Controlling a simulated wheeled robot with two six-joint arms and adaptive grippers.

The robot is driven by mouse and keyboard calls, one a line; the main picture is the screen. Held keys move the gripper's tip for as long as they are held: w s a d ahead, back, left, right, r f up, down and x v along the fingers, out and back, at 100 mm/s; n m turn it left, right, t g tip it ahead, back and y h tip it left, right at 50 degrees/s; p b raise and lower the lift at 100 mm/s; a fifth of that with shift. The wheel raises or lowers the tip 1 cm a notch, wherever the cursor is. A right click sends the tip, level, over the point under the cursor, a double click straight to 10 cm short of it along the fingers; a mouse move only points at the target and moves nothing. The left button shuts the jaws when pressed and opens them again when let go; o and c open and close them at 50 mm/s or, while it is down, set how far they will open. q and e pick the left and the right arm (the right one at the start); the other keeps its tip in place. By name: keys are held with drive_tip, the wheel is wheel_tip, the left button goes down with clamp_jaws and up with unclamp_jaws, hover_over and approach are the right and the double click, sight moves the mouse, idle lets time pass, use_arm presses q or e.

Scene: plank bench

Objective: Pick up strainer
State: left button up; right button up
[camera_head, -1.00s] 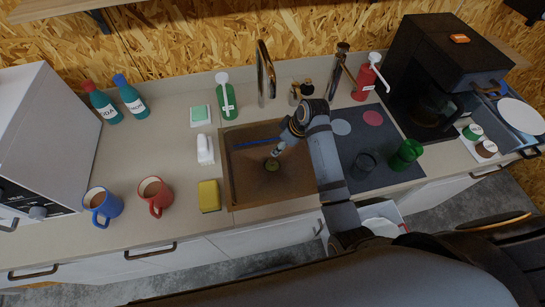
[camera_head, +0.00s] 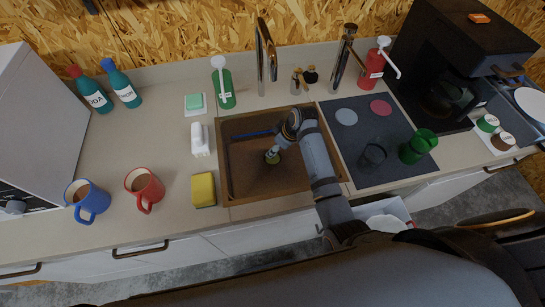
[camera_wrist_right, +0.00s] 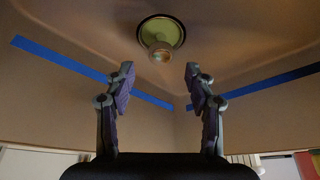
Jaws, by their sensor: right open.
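The strainer (camera_head: 271,158) is a small round green-rimmed piece at the bottom of the brown sink (camera_head: 240,180). In the right wrist view the strainer (camera_wrist_right: 174,29) shows a green disc with a pale knob standing out of its middle. My right gripper (camera_wrist_right: 160,72) is open and empty. Its two fingers are spread to either side below the knob in that picture, with a gap between fingers and knob. In the head view my right arm reaches down into the sink and its gripper hides part of the strainer. My left gripper is not in view.
A blue strip (camera_head: 250,134) runs along the sink's inner wall. A tall faucet (camera_head: 266,60) stands behind the sink. A dark mat (camera_head: 350,150) with a green cup (camera_head: 418,146) is at right.

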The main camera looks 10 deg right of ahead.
sight(275, 160)
drive_tip(key=x, duration=0.5)
drive_tip(key=shift+s+d+f+p, duration=0.15)
drive_tip(key=shift+s+f+p, duration=0.1)
drive_tip(key=shift+p, duration=0.1)
drive_tip(key=shift+r, duration=0.1)
clamp_jaws()
